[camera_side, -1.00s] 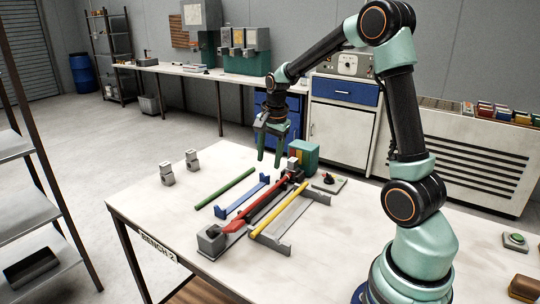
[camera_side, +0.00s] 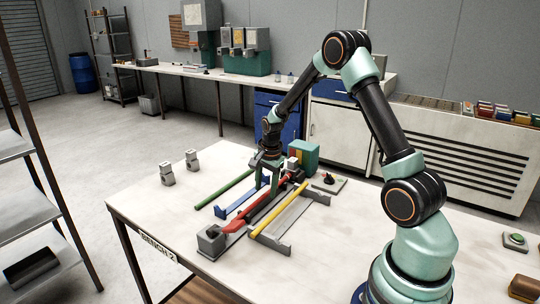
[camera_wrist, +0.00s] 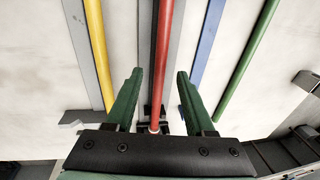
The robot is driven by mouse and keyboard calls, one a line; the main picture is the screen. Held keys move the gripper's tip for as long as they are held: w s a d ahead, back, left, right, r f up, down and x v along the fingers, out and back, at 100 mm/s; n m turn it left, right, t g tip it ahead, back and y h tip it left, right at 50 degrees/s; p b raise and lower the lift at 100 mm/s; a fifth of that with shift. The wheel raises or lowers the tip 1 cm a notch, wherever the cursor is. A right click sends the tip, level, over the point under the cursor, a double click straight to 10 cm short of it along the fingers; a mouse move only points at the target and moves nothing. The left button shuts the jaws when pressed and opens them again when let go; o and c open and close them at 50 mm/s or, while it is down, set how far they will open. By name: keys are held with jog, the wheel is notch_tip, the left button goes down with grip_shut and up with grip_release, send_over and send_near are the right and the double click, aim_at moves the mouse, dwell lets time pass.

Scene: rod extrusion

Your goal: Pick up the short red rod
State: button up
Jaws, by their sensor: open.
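The red rod (camera_side: 256,211) lies along a grey fixture on the white bench, and its near end is broader. My gripper (camera_side: 267,187) points down over the far part of the rod, with its two green fingers spread. In the wrist view the red rod (camera_wrist: 164,45) runs between the open fingers (camera_wrist: 159,75), and its end shows close to the gripper body. Neither finger appears to touch the rod. How far the fingertips are above or beside it is hard to tell.
A yellow rod (camera_side: 283,207) lies right of the red rod on a grey rack (camera_side: 300,213). A blue rack (camera_side: 238,201) and a green rod (camera_side: 225,188) lie left. A green box (camera_side: 304,155) stands behind. Two small grey blocks (camera_side: 167,174) stand on the otherwise clear left side.

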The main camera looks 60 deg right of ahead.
aim_at(265, 195)
jog(key=shift+w+f, duration=0.15)
jog(key=shift+f, duration=0.55)
grip_shut()
jog(key=shift+r, duration=0.1)
notch_tip(265, 195, up, 19)
jog(key=w+f+t, duration=0.1)
jog(key=w+f, duration=0.6)
jog(key=f, duration=0.3)
jog(key=shift+a+f, duration=0.15)
jog(key=shift+a, duration=0.1)
jog(key=shift+w, duration=0.1)
